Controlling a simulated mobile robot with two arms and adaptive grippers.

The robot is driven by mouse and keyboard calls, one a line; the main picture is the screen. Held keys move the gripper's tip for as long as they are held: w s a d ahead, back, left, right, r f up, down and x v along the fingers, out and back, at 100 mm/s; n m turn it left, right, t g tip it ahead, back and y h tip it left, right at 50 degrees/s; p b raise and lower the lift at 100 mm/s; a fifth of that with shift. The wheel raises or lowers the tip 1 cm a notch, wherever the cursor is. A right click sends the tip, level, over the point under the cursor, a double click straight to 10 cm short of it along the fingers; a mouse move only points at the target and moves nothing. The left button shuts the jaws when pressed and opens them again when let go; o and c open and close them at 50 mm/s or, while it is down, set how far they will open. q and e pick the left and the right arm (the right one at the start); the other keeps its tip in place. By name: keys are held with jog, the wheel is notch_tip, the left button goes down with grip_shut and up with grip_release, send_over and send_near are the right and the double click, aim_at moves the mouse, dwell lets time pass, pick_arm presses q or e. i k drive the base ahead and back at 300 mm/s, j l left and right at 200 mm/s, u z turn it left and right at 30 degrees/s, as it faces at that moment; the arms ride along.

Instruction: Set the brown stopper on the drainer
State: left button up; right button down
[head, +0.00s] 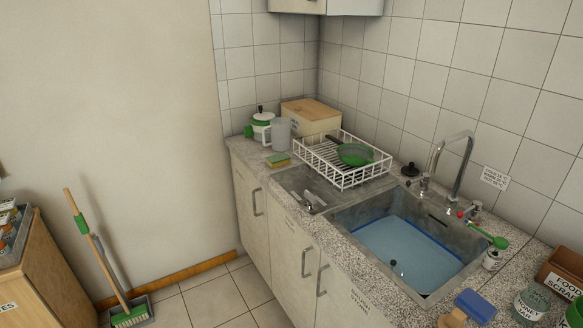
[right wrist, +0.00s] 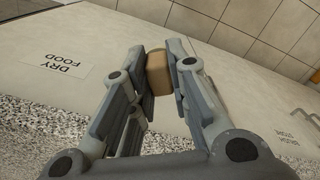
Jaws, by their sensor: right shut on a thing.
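The drainer (head: 329,171) is a white wire rack on the counter left of the sink. A green pan (head: 355,154) with a dark handle lies in it, and bare slats show beside the pan. The brown stopper (right wrist: 158,74) is a small block-like piece in the right wrist view. My right gripper (right wrist: 157,61) is shut on it, with a finger on each side. Neither gripper nor the brown stopper shows in the head view, so their distance to the drainer cannot be told. My left gripper is in no view.
The sink (head: 405,245) holds blue water, with a tall tap (head: 462,165) behind it. A grey jug (head: 281,134), a green-and-white pot (head: 262,124), a box (head: 307,116) and a sponge (head: 278,160) stand around the drainer. A label reading "DRY FOOD" (right wrist: 69,67) shows in the wrist view.

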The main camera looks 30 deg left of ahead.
aim_at(297, 177)
jog(key=i+j, duration=0.15)
jog(key=j, duration=0.4)
jog(key=i+j+z, duration=0.15)
jog(key=j, duration=0.35)
jog(key=i+j, duration=0.2)
jog(key=j, duration=0.35)
jog(key=i+j+z, duration=0.15)
jog(key=j, duration=0.4)
jog(key=i+j, duration=0.1)
jog(key=j, duration=0.45)
jog(key=i+j+z, duration=0.1)
jog(key=j, duration=0.5)
jog(key=i+j+z, duration=0.1)
jog(key=j, duration=0.45)
